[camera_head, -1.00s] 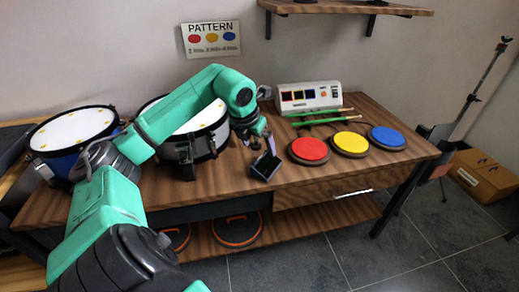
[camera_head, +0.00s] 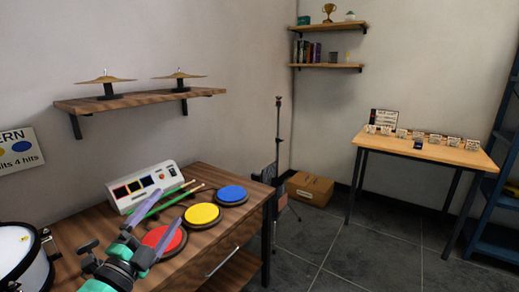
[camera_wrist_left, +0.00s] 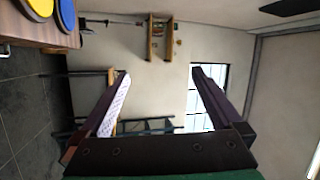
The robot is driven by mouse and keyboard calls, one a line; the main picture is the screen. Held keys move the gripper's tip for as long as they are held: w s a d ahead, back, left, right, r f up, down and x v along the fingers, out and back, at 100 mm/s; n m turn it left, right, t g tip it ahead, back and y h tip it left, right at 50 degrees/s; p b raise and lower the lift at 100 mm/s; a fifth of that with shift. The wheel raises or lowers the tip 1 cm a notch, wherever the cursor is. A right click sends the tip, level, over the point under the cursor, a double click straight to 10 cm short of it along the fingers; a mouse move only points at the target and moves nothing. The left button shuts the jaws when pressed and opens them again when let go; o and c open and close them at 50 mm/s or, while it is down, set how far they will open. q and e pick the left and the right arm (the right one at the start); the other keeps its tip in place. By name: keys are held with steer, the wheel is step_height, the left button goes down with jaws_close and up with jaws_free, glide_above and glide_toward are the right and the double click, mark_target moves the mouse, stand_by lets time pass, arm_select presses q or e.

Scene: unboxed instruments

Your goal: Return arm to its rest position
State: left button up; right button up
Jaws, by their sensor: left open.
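My left gripper (camera_head: 150,232) is at the lower left of the head view, in front of the red drum pad (camera_head: 164,240) and overlapping it in the picture. Its two fingers are spread apart with nothing between them. In the left wrist view the open fingers (camera_wrist_left: 160,90) frame an empty gap, with the far wall and a window behind. The rest of my left arm is mostly below the head view's edge. My right gripper shows in neither view.
A yellow pad (camera_head: 202,215), a blue pad (camera_head: 231,195), green drumsticks (camera_head: 160,205) and a white control box (camera_head: 142,187) are on the wooden table (camera_head: 235,232). A drum (camera_head: 22,255) stands at the left. A shelf with cymbals (camera_head: 140,100) hangs above.

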arm_select(q)
steer(key=s+a+f+n+g+y, duration=0.3)
steer(key=a+f+n+g+y, duration=0.1)
steer(key=f+n, duration=0.4)
steer(key=s+a+f+n+g+y, duration=0.35)
steer(key=a+f+n+y, duration=0.2)
steer(key=f, duration=0.55)
steer(key=s+d+f+n+g+h, duration=0.2)
steer(key=s+d+f+g, duration=0.2)
steer(key=s+f, duration=0.25)
steer(key=s+d+f+n+g+h, duration=0.1)
steer(key=s+d+f+g+h, duration=0.1)
steer(key=s+d+f+g, duration=0.45)
steer(key=s+a+f, duration=0.1)
steer(key=s+f, duration=0.1)
steer(key=f, duration=0.9)
steer(key=s+a+f, duration=0.2)
steer(key=f, duration=0.9)
steer(key=s+a+f+g, duration=0.1)
steer(key=s+a+f, duration=0.2)
steer(key=s+f, duration=1.3)
step_height(320, 180, up, 14)
steer(key=p, duration=1.3)
steer(key=shift+s+d, duration=0.15)
steer(key=shift+s, duration=0.15)
